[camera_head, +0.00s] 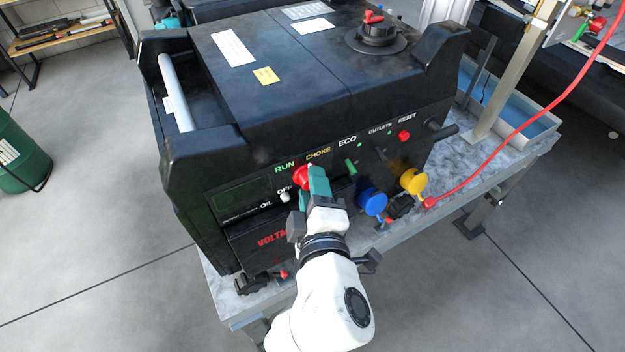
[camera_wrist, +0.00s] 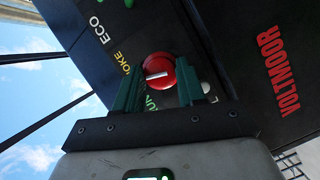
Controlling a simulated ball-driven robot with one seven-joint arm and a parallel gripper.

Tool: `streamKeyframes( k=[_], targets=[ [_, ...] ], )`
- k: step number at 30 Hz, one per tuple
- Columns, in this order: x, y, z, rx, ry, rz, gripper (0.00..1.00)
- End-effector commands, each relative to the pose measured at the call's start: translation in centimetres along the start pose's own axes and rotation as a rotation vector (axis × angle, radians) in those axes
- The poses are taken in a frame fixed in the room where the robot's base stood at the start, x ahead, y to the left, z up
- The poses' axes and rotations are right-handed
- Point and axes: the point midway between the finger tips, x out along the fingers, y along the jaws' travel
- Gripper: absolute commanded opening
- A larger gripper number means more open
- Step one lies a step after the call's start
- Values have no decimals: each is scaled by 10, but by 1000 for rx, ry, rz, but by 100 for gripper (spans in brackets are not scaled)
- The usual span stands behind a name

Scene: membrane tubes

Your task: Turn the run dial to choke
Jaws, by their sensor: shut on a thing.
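The red run dial (camera_head: 301,177) sits on the front panel of a black generator (camera_head: 290,80), below the RUN and CHOKE labels. In the wrist view the round red dial (camera_wrist: 160,66) carries a pale bar mark that lies nearly level in the picture. My gripper (camera_head: 313,182) is at the panel with its green fingers on the dial, covering part of it. In the wrist view my gripper (camera_wrist: 158,85) has one finger on each side of the dial, shut on it. Parts of the RUN and CHOKE lettering show beside the fingers. Which label the mark points to is hard to tell.
A white knob (camera_head: 285,197) is close to the dial's lower left. A green ECO switch (camera_head: 351,166), a blue outlet cap (camera_head: 372,201), a yellow cap (camera_head: 414,181) and a red reset button (camera_head: 404,136) are to the right. A red cable (camera_head: 520,125) hangs at the right.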

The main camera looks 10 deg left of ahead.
Motion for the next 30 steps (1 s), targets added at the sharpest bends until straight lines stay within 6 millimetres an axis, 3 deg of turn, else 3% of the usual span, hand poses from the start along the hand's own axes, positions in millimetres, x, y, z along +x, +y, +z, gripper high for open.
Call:
streamKeyframes(
  k=[12, 27, 28, 30],
  targets=[
    [1, 2, 3, 145, -7, -60, 9],
    [1, 0, 4, 159, -8, -66, 9],
    [1, 0, 4, 159, -8, -66, 42],
    [1, 0, 3, 158, -7, -66, 49]
  ],
)
